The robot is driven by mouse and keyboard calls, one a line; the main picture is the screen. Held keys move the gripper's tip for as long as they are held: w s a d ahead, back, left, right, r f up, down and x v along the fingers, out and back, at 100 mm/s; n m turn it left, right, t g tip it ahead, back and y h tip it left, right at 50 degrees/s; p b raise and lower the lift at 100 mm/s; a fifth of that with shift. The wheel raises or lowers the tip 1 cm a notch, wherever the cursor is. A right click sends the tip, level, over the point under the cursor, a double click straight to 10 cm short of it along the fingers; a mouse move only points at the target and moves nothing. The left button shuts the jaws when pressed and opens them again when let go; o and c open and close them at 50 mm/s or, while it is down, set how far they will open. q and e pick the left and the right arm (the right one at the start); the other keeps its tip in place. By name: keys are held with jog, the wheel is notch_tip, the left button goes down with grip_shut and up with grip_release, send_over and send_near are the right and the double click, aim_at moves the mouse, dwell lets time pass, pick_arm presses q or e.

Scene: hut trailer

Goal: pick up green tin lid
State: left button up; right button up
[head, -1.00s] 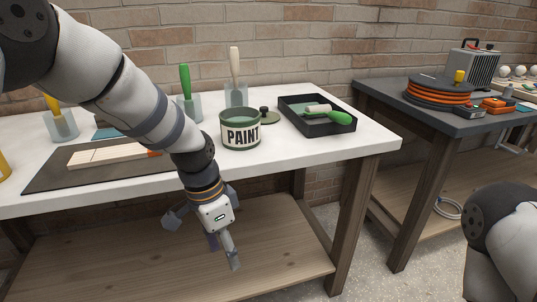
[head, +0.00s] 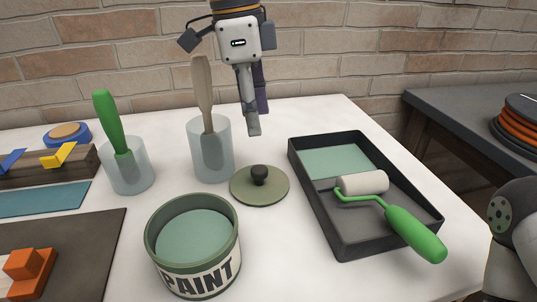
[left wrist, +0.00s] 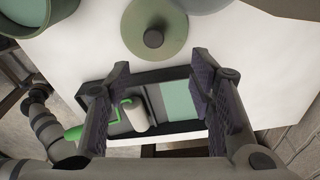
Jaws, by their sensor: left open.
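The green tin lid (head: 259,187) is a flat olive-green disc with a dark round knob. It lies on the white table between the paint tin (head: 193,247) and the black roller tray. It also shows at the top of the left wrist view (left wrist: 155,28). My left gripper (head: 253,130) hangs above the table, behind and above the lid in the head view, and holds nothing. In the left wrist view its two fingers (left wrist: 158,85) are spread wide, with the lid beyond their tips. My right gripper is not in view.
A black tray (head: 330,228) with a green-handled roller (head: 410,232) stands right of the lid. A clear cup (head: 211,158) with a wooden-handled tool stands behind left. Another cup (head: 127,177) holds a green-handled tool. A brick wall (head: 340,45) closes the back.

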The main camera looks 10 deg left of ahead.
aim_at(259, 169)
pick_arm(q)
jog(key=f, duration=0.7)
jog(key=s+f, duration=0.1)
jog(key=f, duration=0.2)
jog(key=shift+d+f, duration=0.3)
jog(key=shift+d, duration=0.1)
jog(key=shift+f, duration=0.45)
jog(key=shift+w, duration=0.1)
jog(key=c, duration=1.2)
